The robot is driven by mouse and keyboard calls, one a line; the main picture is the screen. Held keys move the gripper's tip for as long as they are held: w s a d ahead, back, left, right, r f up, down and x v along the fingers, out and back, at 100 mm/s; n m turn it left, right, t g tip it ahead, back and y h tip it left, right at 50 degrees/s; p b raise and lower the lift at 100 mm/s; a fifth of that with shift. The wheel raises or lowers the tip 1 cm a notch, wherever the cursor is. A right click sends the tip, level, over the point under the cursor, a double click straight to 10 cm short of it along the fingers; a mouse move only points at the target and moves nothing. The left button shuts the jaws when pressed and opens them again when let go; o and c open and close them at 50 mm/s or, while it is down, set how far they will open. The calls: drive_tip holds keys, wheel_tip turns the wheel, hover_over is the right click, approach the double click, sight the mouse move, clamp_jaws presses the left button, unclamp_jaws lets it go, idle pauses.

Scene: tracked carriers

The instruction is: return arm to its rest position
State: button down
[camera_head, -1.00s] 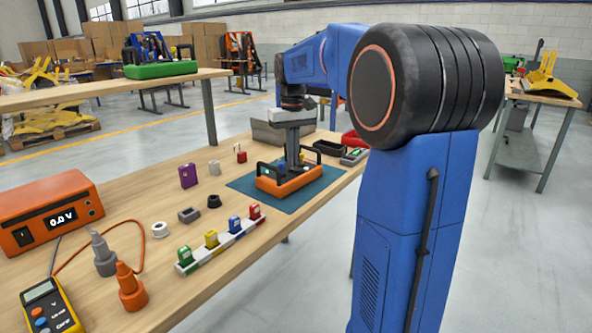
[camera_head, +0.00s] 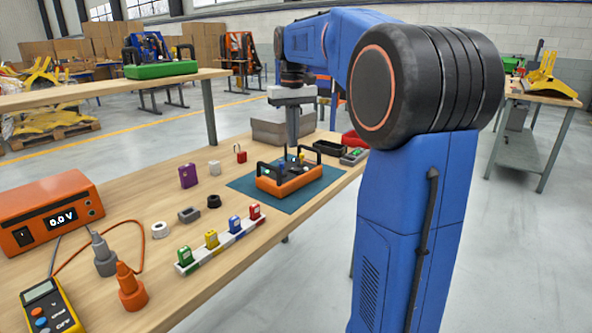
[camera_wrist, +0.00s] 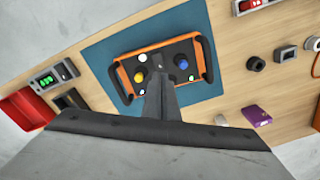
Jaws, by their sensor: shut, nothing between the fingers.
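My gripper (camera_head: 292,143) points down above the far part of the workbench (camera_head: 130,222). Its fingers are together and hold nothing. In the wrist view my gripper (camera_wrist: 160,88) is seen from above, with its fingers in front of the orange carrier. The orange carrier (camera_head: 287,186) has black handles and sits on a teal mat (camera_head: 322,187).
A rail (camera_head: 222,243) with several coloured blocks lies at the bench's front edge. A grey box (camera_head: 268,133), a black tray (camera_head: 330,148) and a red bin (camera_head: 354,138) stand at the back. An orange power supply (camera_head: 45,212) is at left. A green carrier (camera_head: 160,69) stands on another table.

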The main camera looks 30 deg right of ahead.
idle(0.6)
drive_tip(key=s+a+f, duration=0.2)
drive_tip(key=s+a, duration=0.1)
drive_tip(key=s, duration=0.2)
drive_tip(key=s+a+f+t, duration=0.1)
drive_tip(key=s+a+f, duration=0.1)
drive_tip(key=s+a, duration=0.2)
drive_tip(key=s+a+f+n+t, duration=0.1)
drive_tip(key=s+a+f, duration=0.1)
drive_tip(key=s, duration=0.5)
drive_tip(key=shift+a, duration=0.85)
drive_tip(key=s+a+f+n+t, duration=0.1)
drive_tip(key=s+a+f, duration=0.4)
drive_tip(key=s+f, duration=0.8)
drive_tip(key=shift+s+f+t, duration=0.25)
drive_tip(key=shift+s+t, duration=0.35)
drive_tip(key=shift+t, duration=0.3)
